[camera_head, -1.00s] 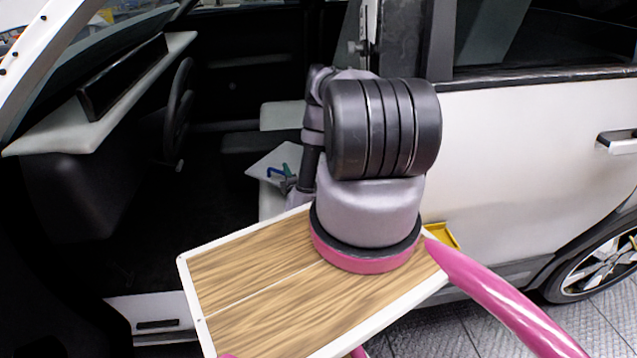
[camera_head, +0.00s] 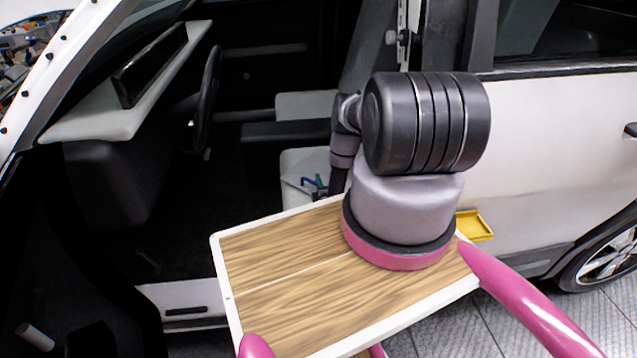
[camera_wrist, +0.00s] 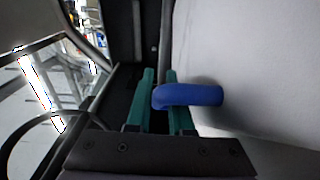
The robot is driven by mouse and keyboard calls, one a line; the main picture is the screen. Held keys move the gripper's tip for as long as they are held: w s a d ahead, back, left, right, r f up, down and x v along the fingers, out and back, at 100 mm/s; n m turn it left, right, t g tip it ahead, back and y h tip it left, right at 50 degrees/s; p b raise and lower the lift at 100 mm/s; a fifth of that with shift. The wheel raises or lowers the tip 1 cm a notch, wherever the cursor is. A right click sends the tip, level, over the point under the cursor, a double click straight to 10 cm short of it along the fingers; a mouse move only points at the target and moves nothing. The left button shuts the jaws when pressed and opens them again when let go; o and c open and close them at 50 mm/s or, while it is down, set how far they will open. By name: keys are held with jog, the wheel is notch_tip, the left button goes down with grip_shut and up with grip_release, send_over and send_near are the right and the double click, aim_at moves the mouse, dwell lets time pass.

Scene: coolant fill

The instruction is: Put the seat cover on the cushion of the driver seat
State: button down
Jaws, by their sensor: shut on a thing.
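My gripper (camera_wrist: 159,88) has green fingers shut on a blue bent handle (camera_wrist: 190,95) in the wrist view. A pale, smooth surface (camera_wrist: 255,45) fills the right side there and appears to be the seat cover. In the head view, my gripper (camera_head: 318,184) and the blue handle (camera_head: 307,182) are small, beside my arm. They are over the pale cushion of the driver seat (camera_head: 297,160), just inside the open door. The cover's outline is hard to separate from the cushion, and my arm hides their right part. Whether they touch cannot be told.
The steering wheel (camera_head: 207,98) and dashboard (camera_head: 110,115) are left of the seat. A dark console (camera_head: 270,133) and another pale seat (camera_head: 305,104) lie beyond. The door pillar (camera_head: 395,40) is close behind my arm. A yellow tray (camera_head: 474,225) sits at lower right.

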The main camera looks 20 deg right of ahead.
jog(key=c, duration=0.8)
grip_release()
jog(key=shift+s, duration=0.1)
jog(key=v, duration=1.2)
